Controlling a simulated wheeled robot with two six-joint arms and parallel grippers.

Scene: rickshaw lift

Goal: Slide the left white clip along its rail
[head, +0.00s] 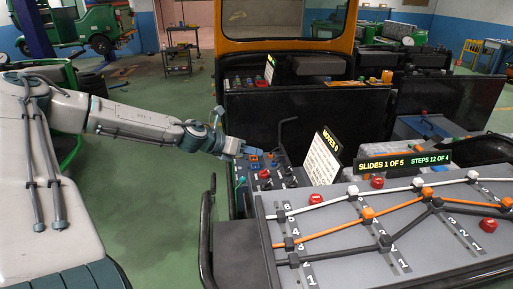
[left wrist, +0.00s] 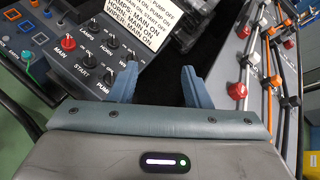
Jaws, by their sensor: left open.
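The grey panel (head: 345,247) at lower right carries numbered rails crossed by white, orange and black lines. On the leftmost rail, a dark clip (head: 281,215) sits where the white line (head: 315,207) starts, near the 6 and 5 marks. Which clip is the left white one is hard to tell at this size. My left gripper (head: 243,148) is beyond and left of this panel, over a small control box, apart from the clips. In the left wrist view its two blue fingers (left wrist: 159,84) are spread with nothing between them. My right gripper is not in view.
The control box (left wrist: 85,60) has a red knob, black knobs and switches. A white text sign (head: 322,160) and a display reading "SLIDES 1 OF 5, STEPS 12 OF 4" (head: 403,161) stand behind the panel. Red knobs (head: 316,198) stick up from it. A black handle curves at its left.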

